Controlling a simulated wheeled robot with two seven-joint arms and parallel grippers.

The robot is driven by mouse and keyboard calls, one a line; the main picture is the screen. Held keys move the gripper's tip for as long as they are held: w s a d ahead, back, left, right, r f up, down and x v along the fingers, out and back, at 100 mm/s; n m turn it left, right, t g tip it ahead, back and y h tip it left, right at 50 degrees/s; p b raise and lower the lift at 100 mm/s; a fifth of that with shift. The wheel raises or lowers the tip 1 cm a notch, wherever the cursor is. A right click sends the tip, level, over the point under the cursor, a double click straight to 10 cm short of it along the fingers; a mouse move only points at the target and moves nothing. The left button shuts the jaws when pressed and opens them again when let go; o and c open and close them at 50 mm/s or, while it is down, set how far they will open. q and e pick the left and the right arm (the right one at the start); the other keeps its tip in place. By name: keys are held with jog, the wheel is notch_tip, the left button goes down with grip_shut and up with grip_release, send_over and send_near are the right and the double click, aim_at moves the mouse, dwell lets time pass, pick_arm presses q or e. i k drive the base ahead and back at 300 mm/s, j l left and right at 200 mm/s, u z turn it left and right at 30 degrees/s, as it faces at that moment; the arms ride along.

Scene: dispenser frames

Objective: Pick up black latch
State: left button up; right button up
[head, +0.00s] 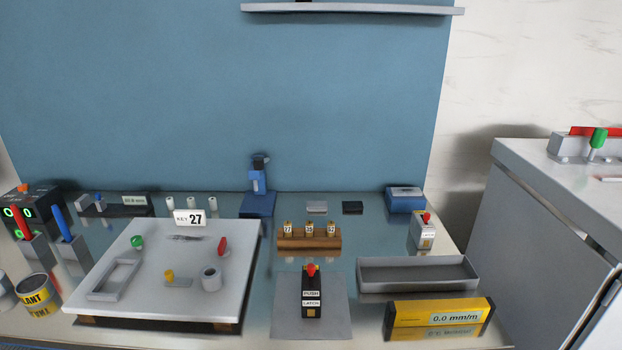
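The black latch (321,290) stands upright on a grey square mat (283,312) at the front middle of the table. It is a black block with a red button on top and white labels reading "PUSH" and "LATCH" on its front. A similar white block (421,238) with a red top stands further back on the right. Neither of my grippers shows in the head view, and nothing touches the black latch.
A wooden rack (308,242) with numbered brass pieces stands behind the black latch. A white board (130,280) with small parts lies left. A grey tray (420,275) and yellow gauge box (405,317) stand right. A grey cabinet (540,220) is far right.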

aim_at(311, 293)
jog(key=i+j+z, duration=0.1)
jog(key=j, duration=0.35)
jog(key=i+j+z, duration=0.1)
jog(key=j, duration=0.4)
jog(key=i+j, duration=0.15)
jog(key=j, duration=0.3)
jog(key=z, duration=0.05)
